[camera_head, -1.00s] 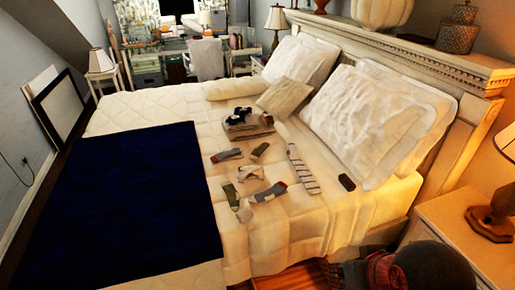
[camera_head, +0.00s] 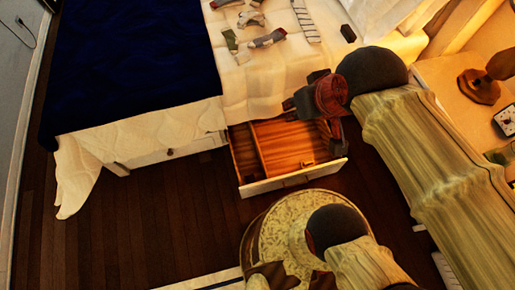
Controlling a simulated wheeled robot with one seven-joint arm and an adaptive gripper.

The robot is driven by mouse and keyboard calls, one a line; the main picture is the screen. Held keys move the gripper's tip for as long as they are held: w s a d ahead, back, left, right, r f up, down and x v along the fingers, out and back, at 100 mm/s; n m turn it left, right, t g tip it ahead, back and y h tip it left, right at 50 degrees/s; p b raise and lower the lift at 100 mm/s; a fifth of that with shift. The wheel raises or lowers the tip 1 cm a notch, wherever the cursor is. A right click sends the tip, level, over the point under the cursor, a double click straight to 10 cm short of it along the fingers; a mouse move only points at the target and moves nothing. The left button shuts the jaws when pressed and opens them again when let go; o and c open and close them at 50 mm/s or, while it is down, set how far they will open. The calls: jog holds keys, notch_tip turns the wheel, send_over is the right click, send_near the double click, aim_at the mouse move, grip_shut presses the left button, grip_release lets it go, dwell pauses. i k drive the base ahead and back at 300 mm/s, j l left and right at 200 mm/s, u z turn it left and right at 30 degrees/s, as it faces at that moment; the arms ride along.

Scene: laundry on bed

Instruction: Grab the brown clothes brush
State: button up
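I cannot make out a brown clothes brush for certain in the current head view. A small dark oblong object (camera_head: 348,33) lies on the bed's right side, too small to identify. My gripper (camera_head: 308,108) hangs over the open wooden drawer (camera_head: 283,182) under the bed, near its back right part. The gripper is small and dark here, and I cannot see whether its fingers are apart.
Socks (camera_head: 267,39) lie on the white bed (camera_head: 262,85), with a dark blue blanket (camera_head: 135,55) at left. A nightstand (camera_head: 455,80) with a lamp (camera_head: 480,85) and a small clock (camera_head: 506,121) stands at right. The wooden floor (camera_head: 150,225) is clear at left.

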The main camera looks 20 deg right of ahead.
aim_at(346, 31)
jog(key=l+u, duration=0.3)
jog(key=l, duration=0.35)
jog(key=l+u, duration=0.35)
jog(key=l, duration=0.35)
jog(key=k+l+u, duration=0.1)
jog(key=l+u, duration=0.2)
jog(key=l, duration=0.4)
